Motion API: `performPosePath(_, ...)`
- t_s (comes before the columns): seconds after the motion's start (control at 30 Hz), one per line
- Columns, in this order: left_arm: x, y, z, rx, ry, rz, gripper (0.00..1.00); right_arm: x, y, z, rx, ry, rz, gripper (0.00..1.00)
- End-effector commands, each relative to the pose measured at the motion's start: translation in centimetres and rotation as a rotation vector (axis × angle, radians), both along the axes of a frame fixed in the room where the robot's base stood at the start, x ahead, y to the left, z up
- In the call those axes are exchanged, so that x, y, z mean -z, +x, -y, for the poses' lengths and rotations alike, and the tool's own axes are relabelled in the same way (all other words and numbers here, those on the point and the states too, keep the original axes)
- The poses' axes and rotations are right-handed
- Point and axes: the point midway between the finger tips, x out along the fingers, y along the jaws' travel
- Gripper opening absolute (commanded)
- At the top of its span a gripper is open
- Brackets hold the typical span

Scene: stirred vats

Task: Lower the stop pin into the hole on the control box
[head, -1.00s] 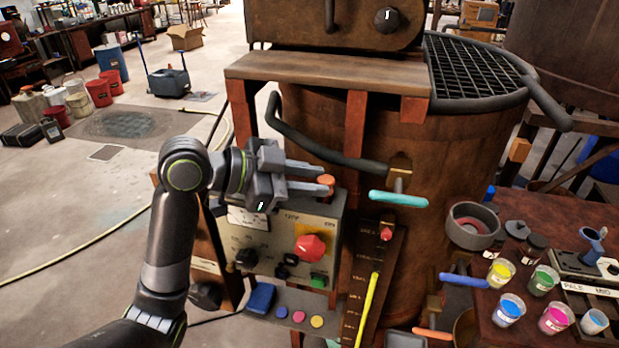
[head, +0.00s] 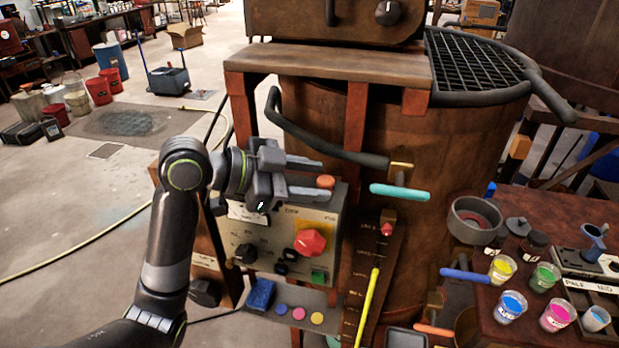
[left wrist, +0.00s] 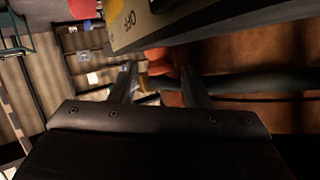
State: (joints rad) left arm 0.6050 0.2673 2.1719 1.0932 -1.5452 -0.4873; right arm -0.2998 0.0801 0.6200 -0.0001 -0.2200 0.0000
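The control box (head: 328,212) stands left of the rusty vat, with a large red knob (head: 310,242), a dark knob and a green button on its sloped face. A short orange-red cylinder (head: 325,182), apparently the stop pin's head, shows at the box's top right. My left gripper (head: 324,177) is open just above the box, its fingertips close to this head; I cannot tell whether they touch it. In the left wrist view its fingers (left wrist: 158,80) are apart, with orange-red between and beyond them. The pin's lower part and the hole are not clearly visible. My right gripper is out of view.
The vat (head: 440,150) has a dark bent handle (head: 330,145) passing close above my gripper, and a turquoise-handled lever (head: 399,192) to its right. A ledge with coloured buttons (head: 299,313) lies below the box. Paint cups (head: 510,308) stand on the right table.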

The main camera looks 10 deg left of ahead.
Motion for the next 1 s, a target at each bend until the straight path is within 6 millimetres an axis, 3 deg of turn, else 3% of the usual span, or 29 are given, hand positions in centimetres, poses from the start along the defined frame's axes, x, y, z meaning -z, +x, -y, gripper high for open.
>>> performPosePath(0.57,-0.1,-0.1,-0.4,-0.002,0.003,0.002,0.5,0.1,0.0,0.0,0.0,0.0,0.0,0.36)
performPosePath(1.0,-1.6,-2.0,-4.1,-0.003,0.006,0.003,0.5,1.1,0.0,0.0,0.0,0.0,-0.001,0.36)
